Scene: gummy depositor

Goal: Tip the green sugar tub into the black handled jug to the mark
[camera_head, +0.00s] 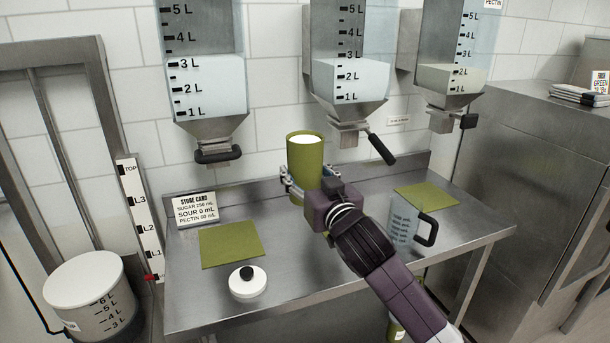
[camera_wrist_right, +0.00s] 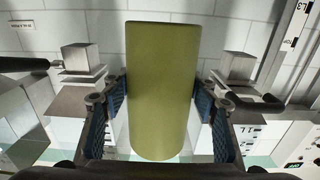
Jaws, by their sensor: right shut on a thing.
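The green sugar tub (camera_head: 305,160) is an olive cylinder, open at the top with white contents near the rim. My right gripper (camera_head: 306,188) is shut on it and holds it about upright near the back of the steel table. The tub also fills the middle of the right wrist view (camera_wrist_right: 163,90), between the two finger pads. The clear jug (camera_head: 401,228) with a black handle stands on the table to the right of my right arm. Its printed scale is too small to read, and my arm is close in front of it. My left gripper is not in view.
A white lid (camera_head: 247,284) with a black knob lies at the table's front left. Green mats lie at left (camera_head: 231,246) and right (camera_head: 427,197). A store card (camera_head: 197,211) reads sugar 250 mL, possibly. Three hoppers with spouts hang above, one (camera_head: 347,80) close over the tub.

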